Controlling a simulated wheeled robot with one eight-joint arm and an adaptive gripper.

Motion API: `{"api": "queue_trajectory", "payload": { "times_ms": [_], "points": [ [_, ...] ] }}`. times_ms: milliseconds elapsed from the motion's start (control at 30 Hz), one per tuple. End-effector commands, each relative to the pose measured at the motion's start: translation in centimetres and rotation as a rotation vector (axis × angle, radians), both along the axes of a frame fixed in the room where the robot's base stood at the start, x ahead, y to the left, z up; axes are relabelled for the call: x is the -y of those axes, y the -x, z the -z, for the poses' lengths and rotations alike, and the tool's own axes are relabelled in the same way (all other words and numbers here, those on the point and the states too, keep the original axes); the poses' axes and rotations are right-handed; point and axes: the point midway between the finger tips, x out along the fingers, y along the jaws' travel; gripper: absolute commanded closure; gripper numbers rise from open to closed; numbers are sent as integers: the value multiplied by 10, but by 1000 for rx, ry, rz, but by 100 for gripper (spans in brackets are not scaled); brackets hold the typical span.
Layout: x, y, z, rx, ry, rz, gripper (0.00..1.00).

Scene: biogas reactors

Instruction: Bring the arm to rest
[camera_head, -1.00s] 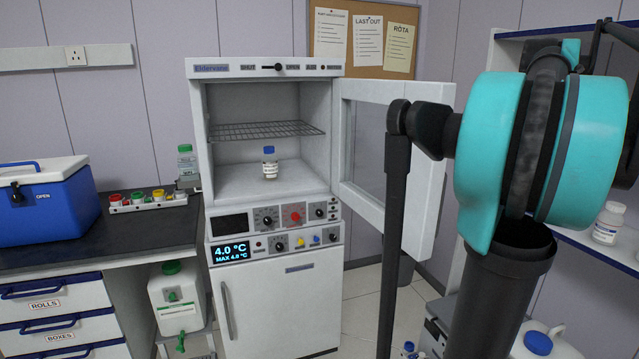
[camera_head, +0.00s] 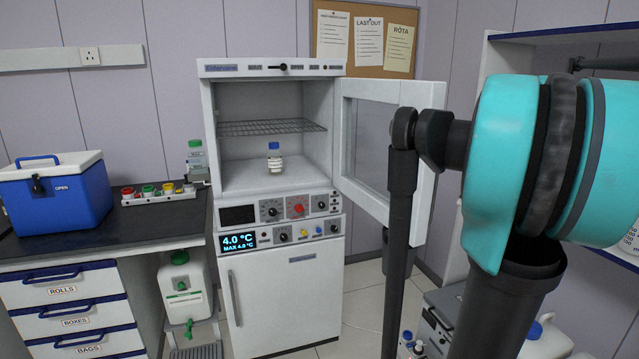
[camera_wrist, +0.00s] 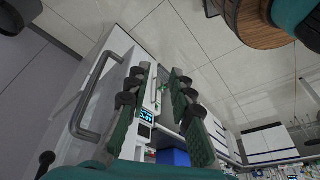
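My arm shows at the right of the head view, with a teal joint (camera_head: 505,160) and dark links in front of the open cabinet door. My gripper is outside the head view. In the wrist view my gripper (camera_wrist: 161,72) has its two green-padded fingers apart, with a clear gap and nothing held between them. The fingers hang over a view of the floor and a pale cabinet front.
An open incubator cabinet (camera_head: 206,130) holds a blue-capped bottle (camera_head: 275,163); its door (camera_head: 427,185) stands open beside my arm. A bench (camera_head: 130,233) with a blue cool box (camera_head: 60,203) is at left. A shelf (camera_head: 560,32) stands right. Pale floor (camera_head: 362,290) shows between.

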Motion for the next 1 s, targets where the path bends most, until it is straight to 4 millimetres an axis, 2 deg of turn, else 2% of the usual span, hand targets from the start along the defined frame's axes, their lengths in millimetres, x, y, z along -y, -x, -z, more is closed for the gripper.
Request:
{"api": "queue_trajectory", "payload": {
  "times_ms": [167,267,367,500,600,700,833,1000],
  "points": [
    [-25,-3,49,-28,31,119,78],
    [-44,-2,86,-41,52,213,78],
    [-69,5,134,-47,76,339,78],
    [-108,28,206,-33,94,545,78],
    [-132,52,252,-9,86,686,78],
    [-150,78,289,19,67,807,78],
    [-162,105,319,46,36,919,78],
    [-167,120,334,61,12,985,78]
  ]
}}
